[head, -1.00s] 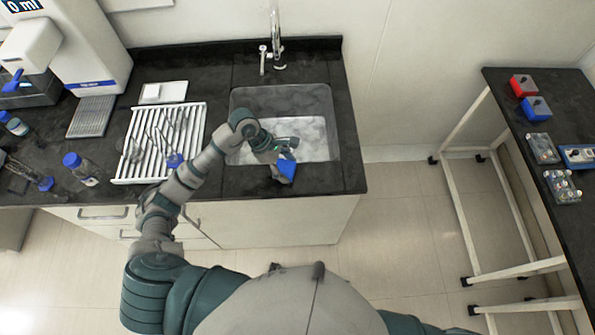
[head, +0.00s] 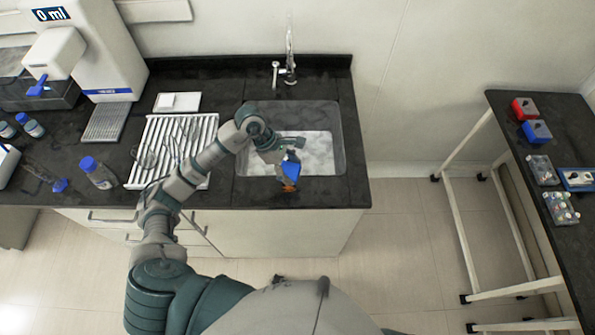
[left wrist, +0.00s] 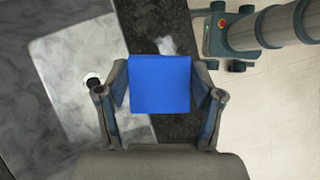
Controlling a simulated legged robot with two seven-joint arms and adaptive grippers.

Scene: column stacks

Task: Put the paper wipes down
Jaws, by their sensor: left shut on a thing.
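The paper wipes appear as a blue box (head: 291,168) held at the front of the sink. The left wrist view shows the blue box (left wrist: 160,84) squarely between the two fingers. My left gripper (head: 283,160) is shut on it, above the sink's front edge. A small orange-brown part shows just below the box in the head view; I cannot tell what it is. Whether the box touches the counter is not clear.
The sink (head: 340,130) has a tap (head: 289,65) behind it. A white slatted rack (head: 140,165) and a blue-capped bottle (head: 97,172) stand to the left. Bare dark counter (head: 335,190) lies in front of the sink. A side table (head: 560,120) at right carries small boxes.

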